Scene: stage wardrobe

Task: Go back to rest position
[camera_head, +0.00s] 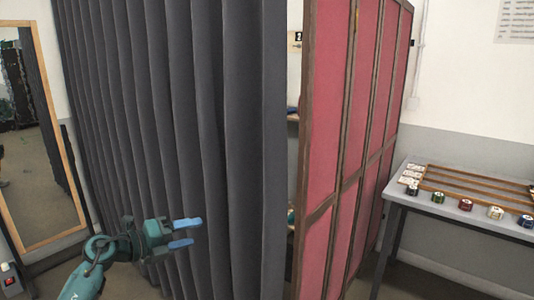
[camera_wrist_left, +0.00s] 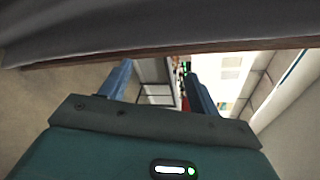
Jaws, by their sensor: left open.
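My left gripper (camera_head: 190,233) is open and empty in the head view, in front of the dark grey curtain (camera_head: 165,120). Its teal arm comes in from the lower left, and its two blue fingers point right. In the left wrist view the same gripper (camera_wrist_left: 158,88) shows its two blue fingers spread apart with nothing between them. The curtain's dark cloth also hangs across the top of that view. My right gripper does not show in either view.
A red folding screen (camera_head: 370,110) stands right of the curtain, with a narrow gap between them. A grey table (camera_head: 460,218) at the right holds a wooden rack (camera_head: 470,185) and several small coloured tins. A wood-framed mirror (camera_head: 38,130) stands at the left.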

